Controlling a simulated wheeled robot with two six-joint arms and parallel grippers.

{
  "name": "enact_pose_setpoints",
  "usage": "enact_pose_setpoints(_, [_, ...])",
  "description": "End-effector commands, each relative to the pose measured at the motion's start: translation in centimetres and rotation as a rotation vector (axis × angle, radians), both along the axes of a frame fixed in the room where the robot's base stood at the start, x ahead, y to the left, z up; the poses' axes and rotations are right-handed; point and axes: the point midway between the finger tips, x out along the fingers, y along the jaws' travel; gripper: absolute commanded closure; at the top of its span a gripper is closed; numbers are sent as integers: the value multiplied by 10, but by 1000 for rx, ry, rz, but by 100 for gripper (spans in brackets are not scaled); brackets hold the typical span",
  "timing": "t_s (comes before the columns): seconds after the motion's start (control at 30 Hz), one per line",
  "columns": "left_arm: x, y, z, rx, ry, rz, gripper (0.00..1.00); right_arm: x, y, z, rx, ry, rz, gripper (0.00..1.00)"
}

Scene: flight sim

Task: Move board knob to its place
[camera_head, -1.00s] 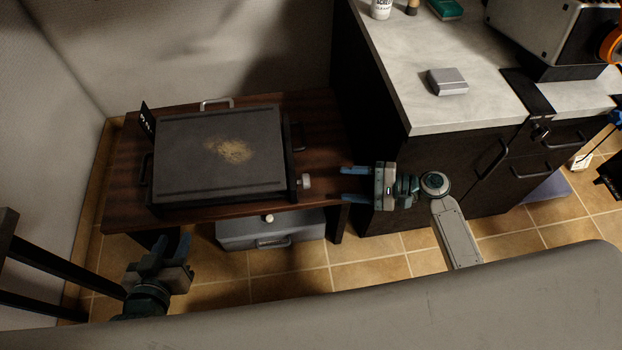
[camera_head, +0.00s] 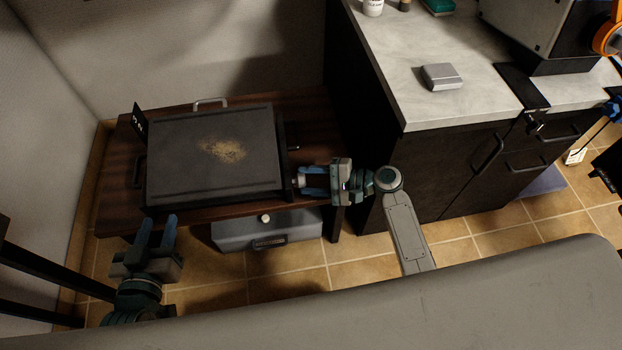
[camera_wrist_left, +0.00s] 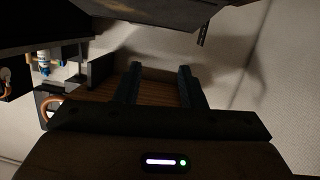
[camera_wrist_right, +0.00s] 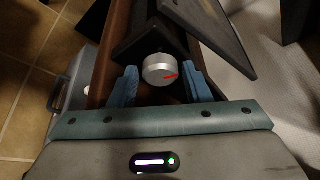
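The board (camera_head: 213,153) is a dark flat-topped unit with a tan stain, standing on a brown wooden table. Its knob, a silver cylinder with a red mark (camera_wrist_right: 160,70), sits on the unit's right side. My right gripper (camera_head: 306,179) is at that side, its blue fingers open around the knob's front. In the right wrist view the knob lies between the fingertips, with gaps on both sides. My left gripper (camera_head: 157,228) is open and empty in front of the table's near left edge. In the left wrist view its fingers (camera_wrist_left: 158,75) are apart with nothing between them.
A grey case with a handle (camera_head: 235,235) is on the tiled floor under the table (camera_head: 120,180). A dark cabinet with a pale counter (camera_head: 410,100) stands close to the right. A small grey box (camera_head: 442,76) lies on the counter.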

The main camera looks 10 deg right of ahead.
Motion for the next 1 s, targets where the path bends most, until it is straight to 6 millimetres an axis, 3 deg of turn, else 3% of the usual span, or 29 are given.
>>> enact_pose_setpoints(0.03, [0,0,0,0,0,0,64,0,0,0,0,0,0,67])
enact_pose_setpoints(0.13, [0,0,0,0,1,0,64,0,0,0,0,0,0,86])
enact_pose_setpoints(0.17, [0,0,0,0,1,0,64,0,0,0,0,0,0,88])
enact_pose_setpoints(0.33, [3,1,4,3,-33,3,64,0,0,-2,0,-13,0,88])
enact_pose_setpoints(0.7, [22,6,67,23,-368,22,64,-1,0,-3,-4,-115,2,88])
enact_pose_setpoints(1.0, [22,6,71,24,-388,23,64,-1,0,-2,-4,-123,1,88])
